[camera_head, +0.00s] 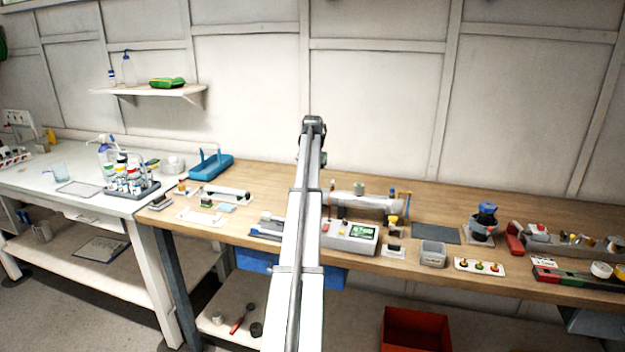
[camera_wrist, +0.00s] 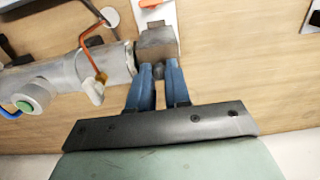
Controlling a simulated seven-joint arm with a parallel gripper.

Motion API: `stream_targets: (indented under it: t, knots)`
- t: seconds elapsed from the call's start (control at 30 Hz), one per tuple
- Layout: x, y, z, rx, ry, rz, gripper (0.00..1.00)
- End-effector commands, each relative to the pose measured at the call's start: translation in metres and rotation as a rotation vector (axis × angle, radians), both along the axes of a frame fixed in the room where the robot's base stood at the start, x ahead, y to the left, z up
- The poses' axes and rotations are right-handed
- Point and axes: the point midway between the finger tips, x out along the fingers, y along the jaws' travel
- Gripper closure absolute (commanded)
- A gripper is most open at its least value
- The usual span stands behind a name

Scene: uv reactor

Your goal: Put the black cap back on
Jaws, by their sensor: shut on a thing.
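In the wrist view, my gripper (camera_wrist: 158,78) has its two blue fingers closed on the small dark knob of a dark grey, blocky piece, which I take to be the black cap (camera_wrist: 157,42). The cap is at the end of the silver reactor tube (camera_wrist: 105,64), beside a dark ring on that end. I cannot tell whether the cap is seated or only close to it. In the head view, the tube (camera_head: 368,201) lies on the wooden bench, its left end behind my arm. My gripper and the cap are hidden there.
An orange wire (camera_wrist: 88,48) and a pale connector (camera_wrist: 94,91) are close to the tube's end. A grey control box with a green screen (camera_head: 363,233) stands in front of the tube. A dark mat (camera_head: 436,233) lies clear to the right.

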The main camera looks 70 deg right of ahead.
Motion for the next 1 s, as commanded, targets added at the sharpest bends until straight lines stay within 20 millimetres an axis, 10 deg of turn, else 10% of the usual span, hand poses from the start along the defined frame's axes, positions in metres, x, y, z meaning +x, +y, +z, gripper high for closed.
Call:
stream_targets:
  t: [0.17, 0.2, 0.5, 1.0]
  knots:
    - [0.0, 0.0, -0.004, 0.0, 0.0, 0.0, 1.0]
    - [0.0, 0.0, -0.004, 0.0, 0.0, 0.0, 0.8]
    - [0.0, 0.0, -0.004, 0.0, 0.0, 0.0, 0.53]
    - [0.0, -0.001, 0.02, -0.001, 0.0, 0.0, 0.53]
